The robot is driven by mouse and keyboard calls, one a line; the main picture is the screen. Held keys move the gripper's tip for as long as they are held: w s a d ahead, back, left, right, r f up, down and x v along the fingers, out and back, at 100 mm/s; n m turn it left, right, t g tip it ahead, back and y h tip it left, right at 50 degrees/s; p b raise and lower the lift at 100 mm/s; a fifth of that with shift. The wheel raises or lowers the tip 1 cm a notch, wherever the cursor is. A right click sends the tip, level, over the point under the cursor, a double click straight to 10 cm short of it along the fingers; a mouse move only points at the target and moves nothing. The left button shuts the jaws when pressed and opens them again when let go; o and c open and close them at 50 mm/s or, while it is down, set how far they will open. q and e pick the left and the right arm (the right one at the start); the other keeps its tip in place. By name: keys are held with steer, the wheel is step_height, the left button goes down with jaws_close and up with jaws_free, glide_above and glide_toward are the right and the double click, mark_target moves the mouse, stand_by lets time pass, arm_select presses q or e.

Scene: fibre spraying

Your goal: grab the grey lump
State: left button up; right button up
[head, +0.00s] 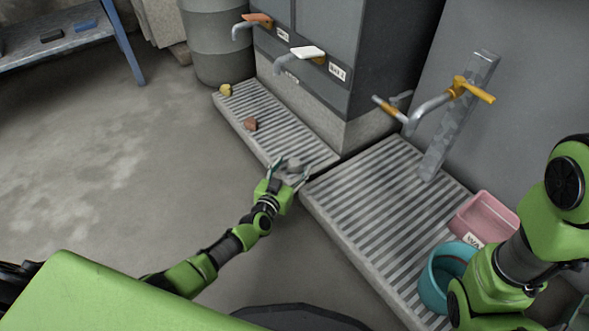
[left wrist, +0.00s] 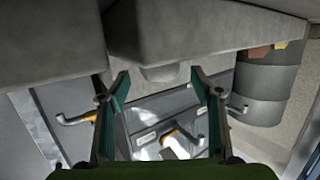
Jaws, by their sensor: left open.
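The grey lump (head: 293,165) lies near the front end of the narrow slatted grate (head: 262,104), below the dark cabinet with taps. My left gripper (head: 291,168) is at that end of the grate, its fingers spread on either side of the lump. In the left wrist view a grey shape that looks like the lump (left wrist: 164,74) shows between the open fingers, partly against a larger grey block. I cannot tell whether a finger touches it. My right arm is at the right, its gripper out of the picture.
A brown lump (head: 251,124) and a yellow lump (head: 226,90) lie further back on the same grate. A wider grate (head: 345,197) holds a pink bin (head: 484,214) and a teal bucket (head: 436,290). Taps jut out above both grates. The floor at left is clear.

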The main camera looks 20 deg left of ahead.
arm_select(q)
steer(key=shift+f+b+x, duration=0.2)
steer(key=shift+b+x, duration=0.4)
steer(key=shift+x, duration=0.45)
steer(key=shift+w, duration=0.3)
steer(key=shift+r, duration=0.1)
steer(key=c, duration=1.2)
steer(key=shift+c, duration=0.2)
steer(key=shift+r, duration=0.15)
